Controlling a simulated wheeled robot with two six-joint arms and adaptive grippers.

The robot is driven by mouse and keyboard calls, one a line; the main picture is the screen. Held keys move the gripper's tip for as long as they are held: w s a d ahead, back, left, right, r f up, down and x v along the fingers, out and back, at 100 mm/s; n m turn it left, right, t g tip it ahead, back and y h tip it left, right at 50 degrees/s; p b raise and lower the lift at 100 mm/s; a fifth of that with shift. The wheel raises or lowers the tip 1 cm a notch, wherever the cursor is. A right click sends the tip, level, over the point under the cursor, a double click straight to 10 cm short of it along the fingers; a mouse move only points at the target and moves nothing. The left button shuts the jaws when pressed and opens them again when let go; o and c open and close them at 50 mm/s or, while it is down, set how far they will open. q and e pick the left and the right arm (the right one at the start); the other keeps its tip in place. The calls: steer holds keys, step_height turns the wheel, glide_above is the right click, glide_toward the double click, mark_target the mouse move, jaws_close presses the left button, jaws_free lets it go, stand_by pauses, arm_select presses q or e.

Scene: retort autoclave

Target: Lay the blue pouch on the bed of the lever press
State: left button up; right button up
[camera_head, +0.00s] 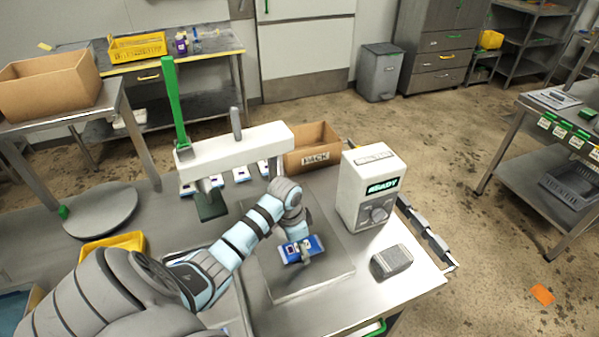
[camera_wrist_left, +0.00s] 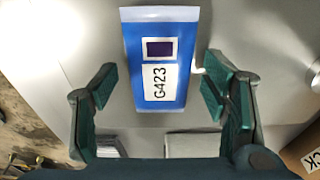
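The blue pouch (camera_head: 291,252) lies on a grey flat plate (camera_head: 288,288) at the front of the bench. In the left wrist view the pouch (camera_wrist_left: 183,82) shows a white label reading G423. My left gripper (camera_head: 304,250) is over the pouch. Its green fingers (camera_wrist_left: 160,90) are apart on either side of the pouch, with gaps beside it. My right gripper is out of view.
A white READY box (camera_head: 372,188) stands right of the plate, with a grey block (camera_head: 391,262) in front of it. A cardboard PACK box (camera_head: 313,147) stands behind. A yellow tray (camera_head: 112,246) is at the left.

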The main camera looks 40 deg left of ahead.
mark_target(293, 249)
arm_select(q)
step_height(293, 249, up, 12)
steer(key=s, duration=0.1)
steer(key=shift+s+a, duration=0.35)
steer(key=shift+a, duration=0.05)
stand_by(0.5)
